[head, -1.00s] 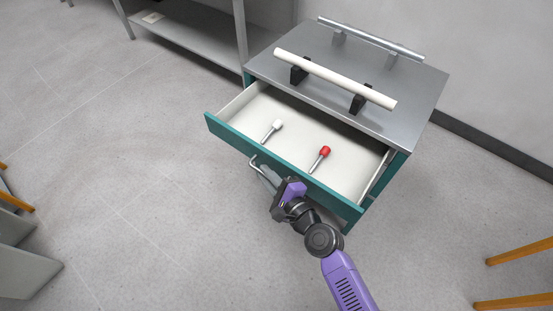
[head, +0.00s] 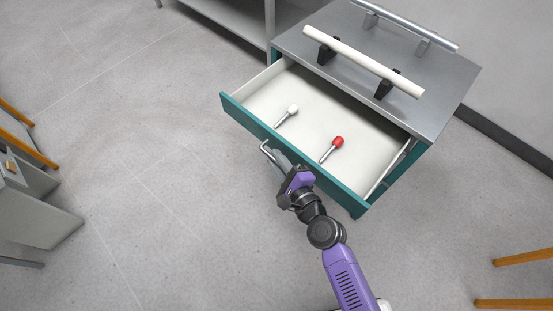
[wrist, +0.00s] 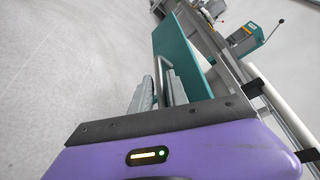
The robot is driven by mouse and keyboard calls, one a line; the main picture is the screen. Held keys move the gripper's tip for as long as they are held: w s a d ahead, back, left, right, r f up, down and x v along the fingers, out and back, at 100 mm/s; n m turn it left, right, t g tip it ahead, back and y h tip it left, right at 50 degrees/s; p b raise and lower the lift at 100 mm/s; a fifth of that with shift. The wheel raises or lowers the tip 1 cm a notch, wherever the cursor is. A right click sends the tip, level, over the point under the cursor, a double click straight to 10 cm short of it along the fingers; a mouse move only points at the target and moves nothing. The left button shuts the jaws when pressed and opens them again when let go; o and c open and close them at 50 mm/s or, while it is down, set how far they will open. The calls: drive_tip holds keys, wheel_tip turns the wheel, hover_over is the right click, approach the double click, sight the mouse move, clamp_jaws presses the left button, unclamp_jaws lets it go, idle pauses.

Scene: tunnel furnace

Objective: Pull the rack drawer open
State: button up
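The rack drawer (head: 290,148) has a teal front and a pale interior, and it stands well open from its grey-topped cabinet in the head view. Its bar handle (head: 266,148) is on the front face. My gripper (head: 276,158) is at this handle, outside the drawer. In the wrist view, the handle bar (wrist: 160,76) lies between the two grey fingers (wrist: 160,92), which are closed about it. The teal drawer front (wrist: 182,55) is just beyond. The handle's lower part is hidden by my gripper.
Inside the drawer lie a white-headed tool (head: 288,114) and a red-headed one (head: 332,149). A white bar (head: 362,60) rests on black supports on the cabinet top (head: 450,85). Wooden legs (head: 520,250) stand at the right.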

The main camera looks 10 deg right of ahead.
drive_tip(key=v, duration=0.7)
drive_tip(key=shift+s+b, duration=0.35)
drive_tip(key=shift+b, duration=0.1)
drive_tip(key=shift+d+r, duration=0.1)
drive_tip(key=shift+r, duration=0.05)
drive_tip(key=s+d+r+n+h+p, duration=0.1)
drive_tip(key=s+d+r+n+h, duration=0.1)
drive_tip(key=s+d+n, duration=0.45)
drive_tip(key=s+d+r+n+h+p, duration=0.1)
drive_tip(key=s+r+n+h, duration=0.15)
drive_tip(key=s, duration=0.75)
drive_tip(key=s+d+r+n, duration=0.2)
drive_tip(key=s+r+n, duration=0.8)
drive_tip(key=r+n, duration=0.2)
drive_tip(key=shift+s+d+r+p, duration=0.3)
drive_tip(key=shift+s+d+r, duration=0.1)
drive_tip(key=shift+r, duration=0.1)
